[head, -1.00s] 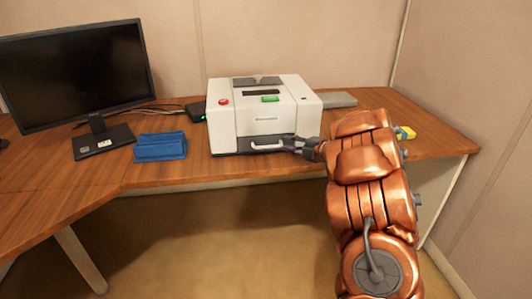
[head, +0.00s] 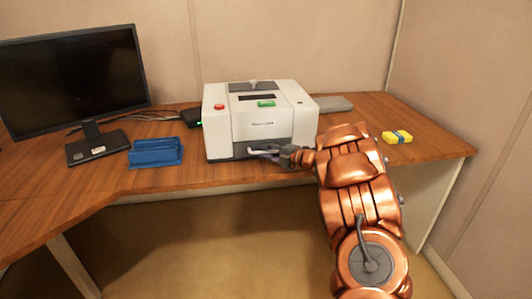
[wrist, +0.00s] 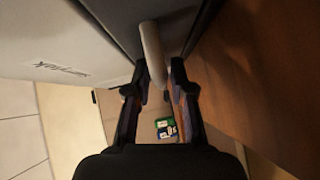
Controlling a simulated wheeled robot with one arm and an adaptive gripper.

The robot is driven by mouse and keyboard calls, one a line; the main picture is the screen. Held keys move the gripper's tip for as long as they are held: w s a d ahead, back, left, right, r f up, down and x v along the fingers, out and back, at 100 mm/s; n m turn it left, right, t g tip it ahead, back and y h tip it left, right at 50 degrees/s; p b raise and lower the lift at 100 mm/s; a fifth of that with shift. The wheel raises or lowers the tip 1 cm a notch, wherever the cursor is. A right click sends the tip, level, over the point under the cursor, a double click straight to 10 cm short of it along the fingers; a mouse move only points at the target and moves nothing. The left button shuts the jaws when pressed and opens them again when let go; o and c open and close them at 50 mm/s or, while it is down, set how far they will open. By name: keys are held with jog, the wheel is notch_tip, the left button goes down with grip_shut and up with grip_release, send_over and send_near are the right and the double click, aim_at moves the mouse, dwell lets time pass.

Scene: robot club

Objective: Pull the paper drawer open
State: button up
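The paper drawer (head: 226,153) is the dark lower front of the white-and-grey printer on the desk. Its pale bar handle (head: 255,151) runs across the front. In the wrist view the handle (wrist: 152,50) reaches in between the two fingers of my gripper (wrist: 159,85). The fingers stand close on either side of it; whether both press on it I cannot tell. In the head view my gripper (head: 275,153) is at the right part of the handle, partly covering it. The drawer front looks flush with the printer body.
A blue tray (head: 155,152) stands left of the printer (head: 262,127), with a monitor (head: 75,80) farther left. A yellow block with a blue band (head: 397,137) lies on the right of the desk. The floor in front of the desk is clear.

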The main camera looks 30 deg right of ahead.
jog(key=shift+c, duration=0.2)
grip_shut()
dwell(0.4)
